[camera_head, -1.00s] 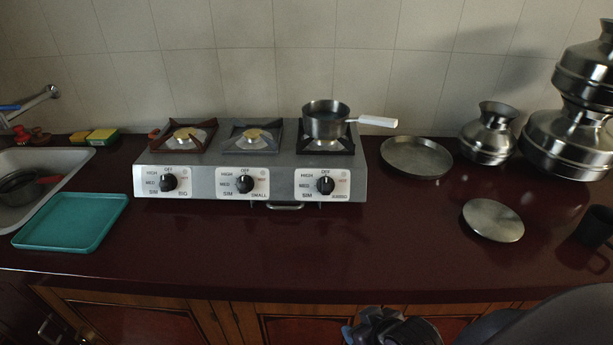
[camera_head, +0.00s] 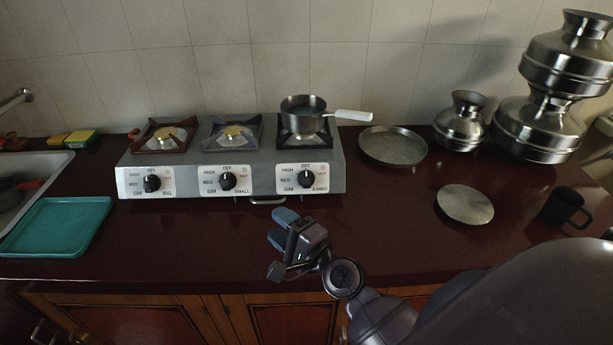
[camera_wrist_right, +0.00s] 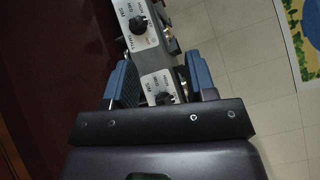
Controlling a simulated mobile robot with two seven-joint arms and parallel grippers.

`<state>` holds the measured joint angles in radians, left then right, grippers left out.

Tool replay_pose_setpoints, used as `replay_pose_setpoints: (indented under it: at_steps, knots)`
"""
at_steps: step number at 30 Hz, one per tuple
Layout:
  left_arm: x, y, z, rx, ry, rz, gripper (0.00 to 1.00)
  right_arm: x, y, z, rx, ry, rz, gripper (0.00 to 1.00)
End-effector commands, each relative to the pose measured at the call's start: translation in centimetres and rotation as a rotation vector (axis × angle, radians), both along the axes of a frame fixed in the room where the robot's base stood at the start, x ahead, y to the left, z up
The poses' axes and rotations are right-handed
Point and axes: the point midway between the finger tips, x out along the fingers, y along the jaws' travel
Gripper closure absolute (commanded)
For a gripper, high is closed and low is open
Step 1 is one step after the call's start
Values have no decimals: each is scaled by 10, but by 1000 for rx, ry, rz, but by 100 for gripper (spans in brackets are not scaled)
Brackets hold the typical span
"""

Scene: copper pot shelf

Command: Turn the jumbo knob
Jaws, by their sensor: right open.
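The jumbo knob (camera_head: 305,178) is a black dial on the white label plate at the right end of the grey stove (camera_head: 335,175). Its pointer looks close to upright, near OFF. My right gripper (camera_head: 281,227), with blue fingers, is open and empty in front of the stove, below and slightly left of the jumbo knob, apart from it. In the right wrist view the jumbo knob (camera_wrist_right: 163,98) shows between the two spread fingers (camera_wrist_right: 158,62), beyond them and partly cut off by the gripper body. My left gripper is not in view.
The small knob (camera_head: 228,181) and big knob (camera_head: 152,183) are to the left. A pan (camera_head: 303,108) with a white handle stands on the right burner. A handle (camera_head: 268,201) sticks out under the stove. A plate (camera_head: 465,204) and a mug (camera_head: 564,206) are at right.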

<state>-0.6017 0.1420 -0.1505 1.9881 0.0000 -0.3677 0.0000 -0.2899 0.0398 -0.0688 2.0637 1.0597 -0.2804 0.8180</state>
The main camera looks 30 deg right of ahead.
Motion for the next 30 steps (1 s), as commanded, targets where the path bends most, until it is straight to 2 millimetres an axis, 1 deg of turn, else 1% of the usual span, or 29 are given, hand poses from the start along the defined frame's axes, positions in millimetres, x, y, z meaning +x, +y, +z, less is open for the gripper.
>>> replay_pose_setpoints:
  at_steps: [1,4,6,8,9,12,15,18,23,26,30]
  knots:
    - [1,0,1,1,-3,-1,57,10,-8,3,127,-20,-50,49]
    - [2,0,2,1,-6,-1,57,26,-28,6,394,-57,-156,49]
    - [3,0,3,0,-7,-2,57,35,-43,3,580,-79,-235,49]
    - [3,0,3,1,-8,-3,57,41,-56,-2,736,-96,-305,49]
    - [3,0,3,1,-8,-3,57,45,-65,-6,834,-108,-351,49]
    - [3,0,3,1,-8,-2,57,51,-83,-20,1049,-129,-458,49]
    - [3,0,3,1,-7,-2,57,54,-95,-34,1206,-146,-545,49]
    - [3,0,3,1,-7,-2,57,55,-101,-43,1303,-156,-602,49]
    - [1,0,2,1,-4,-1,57,58,-107,-48,1350,-162,-632,49]
    - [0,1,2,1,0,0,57,66,-111,-48,1348,-163,-631,49]
    - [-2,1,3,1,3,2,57,85,-123,-47,1346,-164,-630,49]
